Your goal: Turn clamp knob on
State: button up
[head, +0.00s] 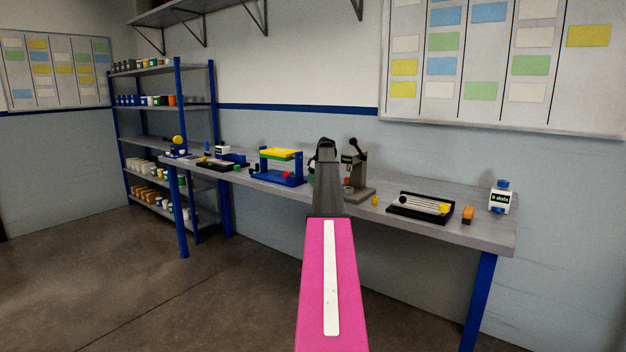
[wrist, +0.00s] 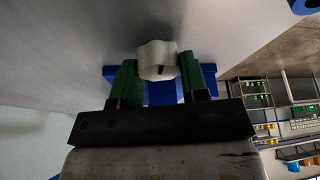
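The clamp knob (wrist: 158,60) is white and lobed, with a dark mark on its face, in the wrist view. It sits in front of a blue body (wrist: 161,93), partly covered by my fingers. My gripper (wrist: 158,72) has green fingers, one on each side of the knob. Their inner faces appear to touch it, so the gripper looks shut on the knob. In the head view my pink arm and dark wrist reach to the workbench (head: 465,234) and hide the fingertips and the knob.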

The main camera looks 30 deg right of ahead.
jog(key=shift+m, duration=0.3)
jog(key=m+h, duration=0.1)
jog(key=m, duration=0.2)
jog(key=shift+a+m+t+h, duration=0.1)
jog(key=shift+m+t+h, duration=0.2)
jog(key=shift+t, duration=0.1)
jog(key=m+h, duration=0.1)
jog(key=m, duration=0.3)
jog(key=shift+h, duration=0.3)
jog(key=m+h, duration=0.1)
jog(key=m, duration=0.4)
jog(key=shift+h, duration=0.4)
jog(key=shift+m+g+h, duration=0.6)
jog(key=shift+m+g, duration=0.1)
jog(key=shift+m, duration=1.6)
jog(key=o, duration=0.9)
jog(key=shift+o, duration=0.2)
